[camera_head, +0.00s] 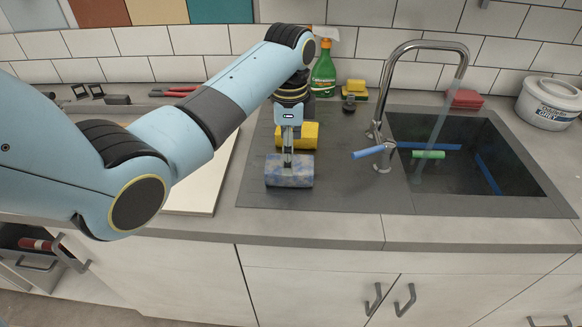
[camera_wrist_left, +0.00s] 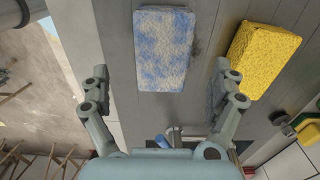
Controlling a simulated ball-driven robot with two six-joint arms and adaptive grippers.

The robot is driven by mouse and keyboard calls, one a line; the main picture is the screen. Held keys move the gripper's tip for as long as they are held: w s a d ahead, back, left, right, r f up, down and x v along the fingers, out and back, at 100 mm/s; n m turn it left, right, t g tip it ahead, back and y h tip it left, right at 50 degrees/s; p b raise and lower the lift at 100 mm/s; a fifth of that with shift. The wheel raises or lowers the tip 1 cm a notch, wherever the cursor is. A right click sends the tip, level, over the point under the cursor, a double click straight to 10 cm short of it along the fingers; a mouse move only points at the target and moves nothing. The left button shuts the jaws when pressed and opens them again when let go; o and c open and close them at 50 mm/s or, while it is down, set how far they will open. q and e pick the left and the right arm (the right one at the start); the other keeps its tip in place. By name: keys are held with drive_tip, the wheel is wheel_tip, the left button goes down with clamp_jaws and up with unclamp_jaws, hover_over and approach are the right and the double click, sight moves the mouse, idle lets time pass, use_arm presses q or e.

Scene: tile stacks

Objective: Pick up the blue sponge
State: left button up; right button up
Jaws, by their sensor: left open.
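The blue sponge (camera_head: 290,172), mottled blue and pale, lies on the grey counter panel left of the sink. In the left wrist view the blue sponge (camera_wrist_left: 163,48) lies ahead of the fingertips, within the gap between them. My left gripper (camera_head: 287,158) hangs pointing down above the sponge. It is open, with a finger apart on each side in the left wrist view (camera_wrist_left: 162,85), and holds nothing. I cannot tell whether the fingers touch the sponge. My right gripper is not in view.
A yellow sponge (camera_head: 311,136) lies just behind the blue one and right of the fingers in the wrist view. The tap (camera_head: 378,125) and sink (camera_head: 465,175) are to the right. A green spray bottle (camera_head: 323,75) stands behind. A pale board (camera_head: 205,190) lies left.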

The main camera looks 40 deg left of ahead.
use_arm(q)
drive_tip(key=shift+f, duration=0.4)
wheel_tip(320, 180, down, 5)
drive_tip(key=shift+w+a+r+p, duration=0.1)
drive_tip(key=shift+a+r+p, duration=0.1)
drive_tip(key=shift+p, duration=0.1)
drive_tip(key=shift+f, duration=0.25)
drive_tip(key=c, duration=1.3)
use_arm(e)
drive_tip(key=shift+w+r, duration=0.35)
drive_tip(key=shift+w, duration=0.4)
